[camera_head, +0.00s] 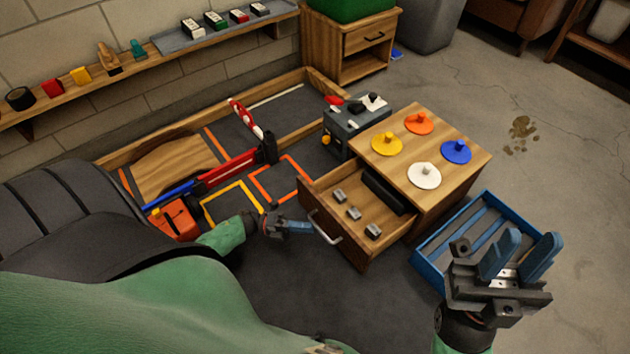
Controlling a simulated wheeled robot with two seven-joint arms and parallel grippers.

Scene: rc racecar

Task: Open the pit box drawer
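The pit box (440,145) is a wooden cabinet with orange, yellow, blue and white discs on top. Its drawer (362,256) is pulled out toward the left, showing several small grey blocks and a dark bar inside. The drawer front carries a curved silver handle (329,238). My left gripper (312,229) reaches the handle from the left, its fingers close together across the bar; the exact contact is small in view. My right gripper (520,255) is open and empty, with its blue fingers apart, in front of the blue tray at the lower right.
A blue tray (421,266) lies on the floor right of the drawer. A grey toolbox (341,139) stands behind the cabinet's left side. A red-and-white barrier (232,165) and orange and yellow floor squares lie left. A wall shelf (150,65) holds small items.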

